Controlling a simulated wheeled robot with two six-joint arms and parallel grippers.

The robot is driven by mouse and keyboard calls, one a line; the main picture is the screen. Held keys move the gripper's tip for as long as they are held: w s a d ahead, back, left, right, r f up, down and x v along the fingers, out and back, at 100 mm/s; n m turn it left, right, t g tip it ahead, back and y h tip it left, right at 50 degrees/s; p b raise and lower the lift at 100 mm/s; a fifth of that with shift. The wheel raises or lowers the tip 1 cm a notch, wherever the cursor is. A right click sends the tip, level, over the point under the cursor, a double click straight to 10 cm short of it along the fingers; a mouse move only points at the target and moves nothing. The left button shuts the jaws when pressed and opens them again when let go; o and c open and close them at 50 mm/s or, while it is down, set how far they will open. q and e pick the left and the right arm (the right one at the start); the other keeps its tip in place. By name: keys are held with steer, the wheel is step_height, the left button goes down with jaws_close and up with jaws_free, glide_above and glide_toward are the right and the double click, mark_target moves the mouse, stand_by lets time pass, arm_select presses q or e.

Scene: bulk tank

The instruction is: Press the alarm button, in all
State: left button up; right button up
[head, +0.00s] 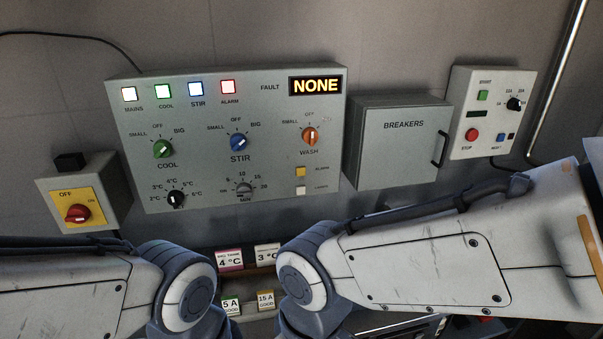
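The grey control panel (225,135) hangs on the wall, left of centre. A small yellow button (300,171) sits at its lower right, with a small label beside it that seems to read ALARM. A white button (300,190) is just below it. The red-framed ALARM lamp (228,87) in the top row looks bright, and the fault display (316,86) reads NONE. Both my arms cross the bottom of the head view, below the panel. Neither gripper shows, so I cannot see what they hold.
The panel also carries green, blue, orange, black and grey knobs. A yellow-faced switch box (77,208) with a red knob is at left. A closed breakers box (398,140) and a start/stop box (490,112) are at right. Small cards (229,260) stand below the panel.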

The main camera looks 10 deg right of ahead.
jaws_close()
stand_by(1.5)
